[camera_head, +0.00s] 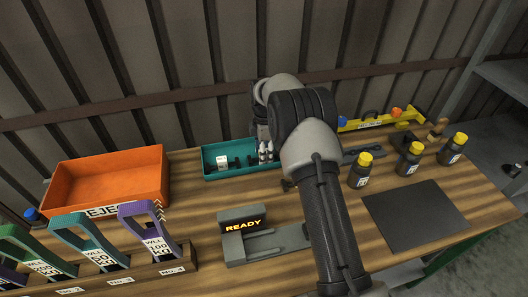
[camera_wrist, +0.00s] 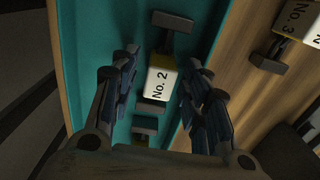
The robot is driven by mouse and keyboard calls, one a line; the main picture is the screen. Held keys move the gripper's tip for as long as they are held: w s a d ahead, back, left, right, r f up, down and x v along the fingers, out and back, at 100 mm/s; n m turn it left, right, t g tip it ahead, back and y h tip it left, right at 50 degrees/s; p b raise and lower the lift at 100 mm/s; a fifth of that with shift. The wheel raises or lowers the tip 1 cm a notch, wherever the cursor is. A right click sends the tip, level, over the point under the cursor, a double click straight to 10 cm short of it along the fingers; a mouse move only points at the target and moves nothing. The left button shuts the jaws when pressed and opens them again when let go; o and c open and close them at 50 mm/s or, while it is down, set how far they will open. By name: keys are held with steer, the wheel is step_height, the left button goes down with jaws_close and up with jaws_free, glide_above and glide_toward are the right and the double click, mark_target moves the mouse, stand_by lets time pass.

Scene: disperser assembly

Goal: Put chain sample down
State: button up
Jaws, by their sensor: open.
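A labelled piece, "No. 2" (camera_wrist: 159,84), with a white and yellow block and dark ends lies in the teal tray (camera_wrist: 85,28); I take it for the chain sample, though no links can be made out. My gripper (camera_wrist: 158,62) is open, with one finger on each side of the piece. Whether the fingers touch it cannot be told. The teal tray also shows in the head view (camera_head: 213,176), where my arm hides the gripper and part of the tray's right side.
A "No. 3" piece (camera_wrist: 293,25) lies right of the tray in the wrist view. An orange reject bin (camera_head: 105,183) stands left. A device reading READY (camera_head: 243,222) is in front, and a dark mat (camera_head: 415,217) lies right. Several yellow-capped bottles (camera_head: 409,160) stand behind the mat.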

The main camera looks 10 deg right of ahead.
steer(key=shift+r, duration=0.1)
steer(key=s+r+m+t+p, duration=0.1)
steer(key=s+r+m+p, duration=0.15)
steer(key=r, duration=0.95)
steer(key=s+r+m+p, duration=0.15)
steer(key=s+r, duration=0.25)
steer(key=r, duration=0.8)
steer(key=s+a+r+m+t, duration=0.15)
steer(key=s+r+m, duration=0.35)
steer(key=s+r, duration=0.5)
steer(key=s+f+m+t, duration=0.1)
steer(key=s+m, duration=0.3)
steer(key=s, duration=0.8)
steer(key=s+a+f+m+t, duration=0.1)
steer(key=s+f+m, duration=0.2)
steer(key=s, duration=0.9)
steer(key=shift+s+a+m, duration=0.2)
steer(key=shift+s+m, duration=0.2)
steer(key=shift+m, duration=0.6)
